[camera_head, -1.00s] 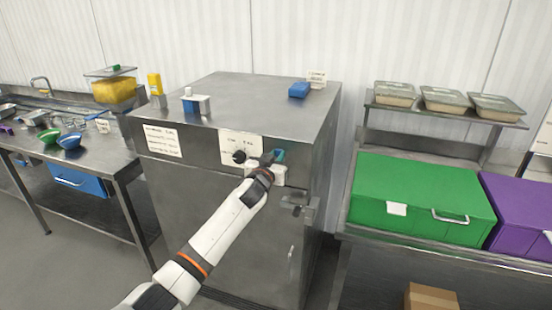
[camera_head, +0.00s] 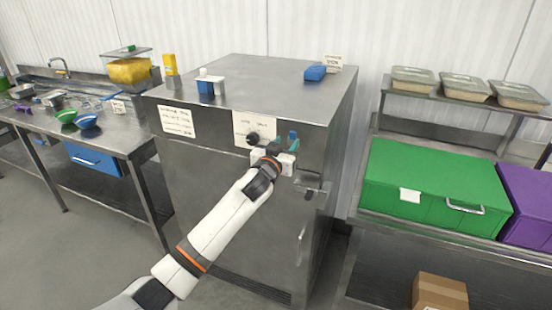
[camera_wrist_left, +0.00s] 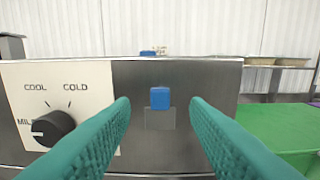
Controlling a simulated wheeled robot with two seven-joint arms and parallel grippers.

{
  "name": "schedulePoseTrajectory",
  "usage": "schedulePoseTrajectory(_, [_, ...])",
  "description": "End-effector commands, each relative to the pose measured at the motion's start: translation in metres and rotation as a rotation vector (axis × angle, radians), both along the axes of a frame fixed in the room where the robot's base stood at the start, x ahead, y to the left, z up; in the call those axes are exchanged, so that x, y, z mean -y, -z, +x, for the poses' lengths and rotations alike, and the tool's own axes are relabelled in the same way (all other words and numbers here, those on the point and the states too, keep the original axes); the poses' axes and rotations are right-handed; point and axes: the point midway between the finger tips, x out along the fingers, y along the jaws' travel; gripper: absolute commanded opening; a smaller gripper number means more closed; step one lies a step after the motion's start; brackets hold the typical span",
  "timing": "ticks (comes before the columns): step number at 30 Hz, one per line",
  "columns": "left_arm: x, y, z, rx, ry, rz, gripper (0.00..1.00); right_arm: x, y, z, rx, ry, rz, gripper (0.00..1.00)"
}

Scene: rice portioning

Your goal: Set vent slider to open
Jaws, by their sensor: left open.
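The vent slider appears to be the small blue block (camera_wrist_left: 160,98) at the top of a short grey plate (camera_wrist_left: 160,119) on the steel cabinet's front, in the left wrist view. My left gripper (camera_head: 284,145) is at the upper front of the cabinet (camera_head: 240,215), right of the dial. In the left wrist view its two teal fingers are spread, one on each side of the blue block, with gaps and no visible contact. In the head view the slider is mostly hidden by the gripper. My right gripper is out of view.
A black dial (camera_wrist_left: 53,128) on a white panel marked COOL and COLD is left of the slider. A door latch (camera_head: 312,183) sits below right of my gripper. A blue box (camera_head: 315,72) lies on the cabinet top. A green bin (camera_head: 435,185) stands to the right.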

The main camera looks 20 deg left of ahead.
Motion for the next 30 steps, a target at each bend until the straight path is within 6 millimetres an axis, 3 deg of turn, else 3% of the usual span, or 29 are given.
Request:
schedulePoseTrajectory(6, [-0.001, 0.003, -0.043, 0.001, 0.002, 0.001, 0.42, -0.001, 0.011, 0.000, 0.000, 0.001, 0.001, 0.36])
schedulePoseTrajectory(12, [-0.002, 0.001, -0.069, 0.002, 0.001, -0.001, 0.42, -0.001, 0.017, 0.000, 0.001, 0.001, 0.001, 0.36])
schedulePoseTrajectory(30, [-0.003, 0.000, -0.077, 0.001, 0.000, 0.000, 0.42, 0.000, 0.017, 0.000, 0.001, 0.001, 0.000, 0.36])
